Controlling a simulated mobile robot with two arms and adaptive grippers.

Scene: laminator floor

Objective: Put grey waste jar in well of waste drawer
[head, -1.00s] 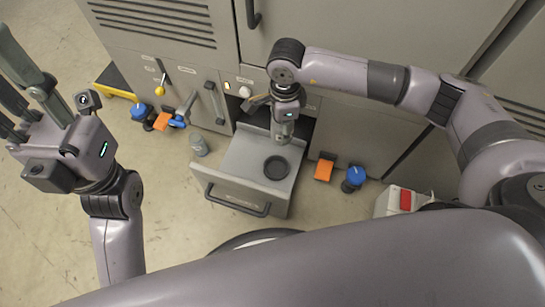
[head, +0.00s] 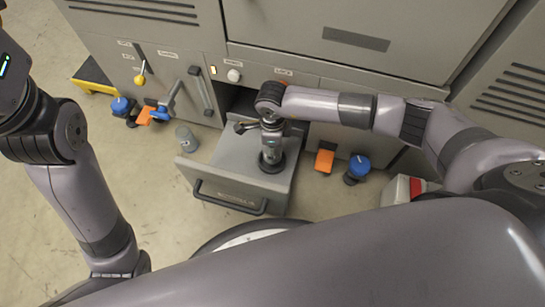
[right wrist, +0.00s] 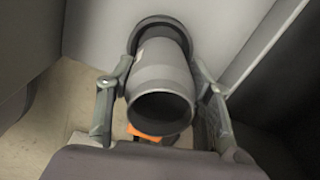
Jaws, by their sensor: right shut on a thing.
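The grey waste jar (right wrist: 160,85) is between the fingers of my right gripper (right wrist: 163,72), which is shut on it. In the right wrist view, its open end faces the camera and its far end is at the dark round well (right wrist: 138,30). The well's rim shows around that end; I cannot tell how deep the jar sits. In the head view, my right gripper (head: 271,148) is over the well, largely hiding the jar. The waste drawer (head: 212,158) is pulled open. My left gripper is out of view.
A small grey canister (head: 187,139) stands on the floor left of the drawer. The drawer's dark handle (head: 229,203) faces me. An orange block (head: 324,161) and a blue-topped valve (head: 358,167) are at right. Blue and orange fittings (head: 145,115) are at left.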

